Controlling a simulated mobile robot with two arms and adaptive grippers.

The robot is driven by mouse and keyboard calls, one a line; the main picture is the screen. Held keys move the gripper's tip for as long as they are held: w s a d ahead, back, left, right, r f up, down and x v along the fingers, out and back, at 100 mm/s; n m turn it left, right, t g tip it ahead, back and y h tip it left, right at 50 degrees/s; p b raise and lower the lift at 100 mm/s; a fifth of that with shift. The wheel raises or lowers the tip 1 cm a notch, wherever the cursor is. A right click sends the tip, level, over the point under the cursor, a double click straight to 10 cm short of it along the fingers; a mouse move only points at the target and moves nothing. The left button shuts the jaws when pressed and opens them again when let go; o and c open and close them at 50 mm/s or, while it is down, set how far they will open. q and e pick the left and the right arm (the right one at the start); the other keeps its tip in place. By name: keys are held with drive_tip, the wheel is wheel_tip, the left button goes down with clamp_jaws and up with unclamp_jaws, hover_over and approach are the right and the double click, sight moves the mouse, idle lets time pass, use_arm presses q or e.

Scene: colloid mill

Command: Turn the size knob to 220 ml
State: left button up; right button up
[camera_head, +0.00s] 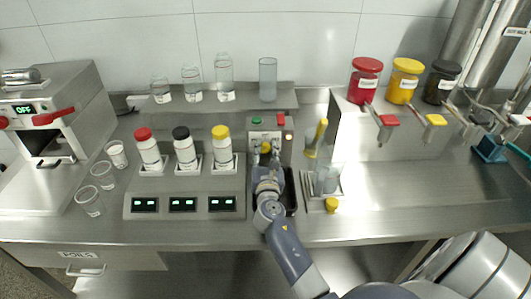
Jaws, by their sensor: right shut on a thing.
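A small grey machine (288,146) stands at the middle of the counter, with a green button and a red button on top. A yellow part, which looks like the size knob (265,147), shows low on its front. My right gripper (265,152) reaches up to the front from below, its fingers on either side of this knob and shut on it. The gripper hides much of the machine's face, and no scale marks or 220 ml label can be read. My left gripper is not in view.
Three capped bottles (184,149) stand left of the machine behind small green displays (183,205). A shelf (240,99) behind holds empty glass vessels. Right are a clear container (328,178) and a yellow cap (331,205). Clear cups (89,201) stand far left.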

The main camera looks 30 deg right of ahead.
drive_tip(key=m+b, duration=0.2)
drive_tip(key=m, duration=0.3)
drive_tip(key=shift+f+m, duration=0.15)
drive_tip(key=shift+m, duration=0.15)
drive_tip(key=shift+m+b, duration=0.85)
drive_tip(key=shift+m, duration=1.35)
drive_tip(key=o, duration=1.1)
